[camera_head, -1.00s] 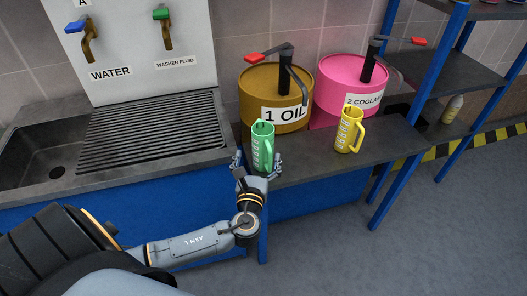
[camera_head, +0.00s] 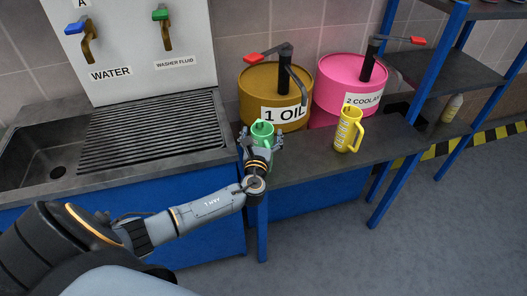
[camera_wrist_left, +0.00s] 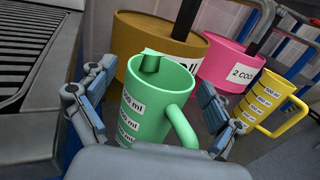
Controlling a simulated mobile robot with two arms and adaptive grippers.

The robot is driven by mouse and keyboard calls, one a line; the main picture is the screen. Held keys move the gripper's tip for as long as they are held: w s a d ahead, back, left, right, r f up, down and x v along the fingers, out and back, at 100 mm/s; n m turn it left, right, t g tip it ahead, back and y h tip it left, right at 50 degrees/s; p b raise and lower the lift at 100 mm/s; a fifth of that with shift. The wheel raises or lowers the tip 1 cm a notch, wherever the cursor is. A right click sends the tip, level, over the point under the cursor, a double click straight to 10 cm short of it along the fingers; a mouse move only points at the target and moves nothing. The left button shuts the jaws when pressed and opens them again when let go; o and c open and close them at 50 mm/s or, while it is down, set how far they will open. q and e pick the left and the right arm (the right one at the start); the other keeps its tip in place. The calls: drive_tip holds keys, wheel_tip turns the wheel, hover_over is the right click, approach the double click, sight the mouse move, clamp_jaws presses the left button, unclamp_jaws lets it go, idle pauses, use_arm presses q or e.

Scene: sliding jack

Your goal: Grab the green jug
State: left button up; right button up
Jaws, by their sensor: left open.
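The green jug (camera_head: 262,132) stands upright on the dark bench in front of the oil drum; my gripper and wrist hide its lower part in the head view. In the left wrist view the green jug (camera_wrist_left: 150,108) shows its open top, spout, white volume labels and a handle toward the right. My left gripper (camera_head: 260,140) is open, with one finger on each side of the jug. In the left wrist view, gaps show between the jug and the fingers of the left gripper (camera_wrist_left: 152,105). My right gripper is not in view.
A yellow jug (camera_head: 347,130) stands to the right on the bench (camera_head: 305,160). Behind are a brown oil drum (camera_head: 262,85) and a pink coolant drum (camera_head: 340,85) with pumps. A sink (camera_head: 60,165) with a ribbed drainboard lies left. A blue-framed shelf (camera_head: 450,75) stands right.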

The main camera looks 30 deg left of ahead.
use_arm(q)
drive_tip(key=c, duration=1.7)
